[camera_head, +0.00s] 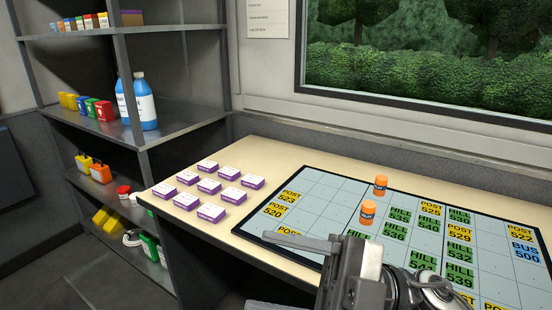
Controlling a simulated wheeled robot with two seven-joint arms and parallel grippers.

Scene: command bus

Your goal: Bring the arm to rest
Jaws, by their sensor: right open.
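My right gripper (290,274) is in the lower middle of the head view. Its two long grey fingers point left and stand well apart, with nothing between them. The upper finger crosses the near edge of the tabletop and the lower one is in front of the dark space below it. The wrist is at the bottom right and hides part of the board (312,184). My left gripper is not in view.
Two orange cylinders (368,216) stand on the board among green and yellow labels. Several white and purple boxes (211,212) sit on the table's left part. Metal shelves (187,131) with blue bottles (145,103) stand at left. A window is behind.

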